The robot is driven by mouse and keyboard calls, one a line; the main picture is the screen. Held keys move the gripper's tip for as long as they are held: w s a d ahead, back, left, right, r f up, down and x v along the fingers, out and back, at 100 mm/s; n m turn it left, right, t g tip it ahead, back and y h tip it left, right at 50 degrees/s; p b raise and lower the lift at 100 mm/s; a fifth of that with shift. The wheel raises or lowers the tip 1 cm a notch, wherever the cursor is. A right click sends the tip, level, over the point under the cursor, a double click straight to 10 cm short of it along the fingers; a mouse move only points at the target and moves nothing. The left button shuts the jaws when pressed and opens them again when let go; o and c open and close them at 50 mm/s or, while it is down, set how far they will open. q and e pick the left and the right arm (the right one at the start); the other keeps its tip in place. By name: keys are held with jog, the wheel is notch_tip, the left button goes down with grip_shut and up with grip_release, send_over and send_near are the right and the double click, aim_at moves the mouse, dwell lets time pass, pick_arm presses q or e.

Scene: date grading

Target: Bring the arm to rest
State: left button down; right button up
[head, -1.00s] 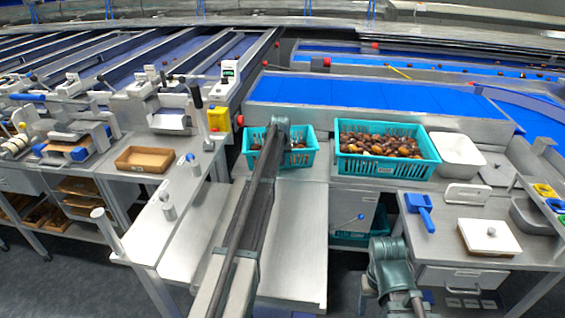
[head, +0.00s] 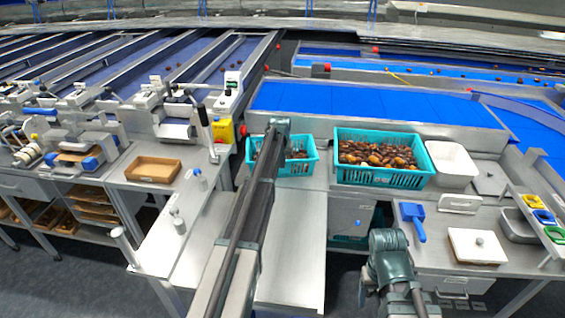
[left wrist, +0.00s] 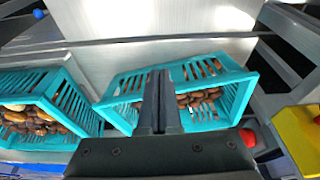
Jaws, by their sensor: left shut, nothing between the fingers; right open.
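My left arm (head: 245,215) reaches forward from the bottom of the head view and ends in front of the smaller teal basket (head: 300,166). Its gripper fingers cannot be made out there. In the left wrist view my left gripper (left wrist: 160,76) is shut and empty, its dark fingers seen in front of that basket (left wrist: 125,88), which holds brown dates. I cannot tell the height of the fingers above it. My right arm (head: 388,262) shows as a folded joint at the bottom, right of centre, in front of the bench. Its gripper is not visible.
A larger teal basket (head: 382,177) full of dates stands to the right, with a white bin (head: 450,163) beside it. A blue scoop (head: 412,213) and a white lidded box (head: 478,244) are on the right bench. A brown tray (head: 153,168) is on the left bench.

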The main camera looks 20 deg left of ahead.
pick_arm(q)
jog(key=shift+r, duration=0.1)
jog(key=s+d+m, duration=0.2)
jog(key=s+d, duration=0.8)
jog(key=d, duration=0.3)
jog(key=s+d+m+g, duration=0.1)
jog(key=s+d, duration=0.5)
jog(key=s, duration=0.4)
jog(key=s+d+m+g, duration=0.1)
jog(key=s+d+m, duration=0.1)
jog(key=s+d, duration=0.4)
jog(key=s+d+m+g, duration=0.1)
jog(key=s+d, duration=0.5)
jog(key=s, duration=1)
jog(key=shift+s+f+m+g, duration=0.15)
jog(key=shift+f+m+g, duration=0.2)
jog(key=shift+m, duration=0.25)
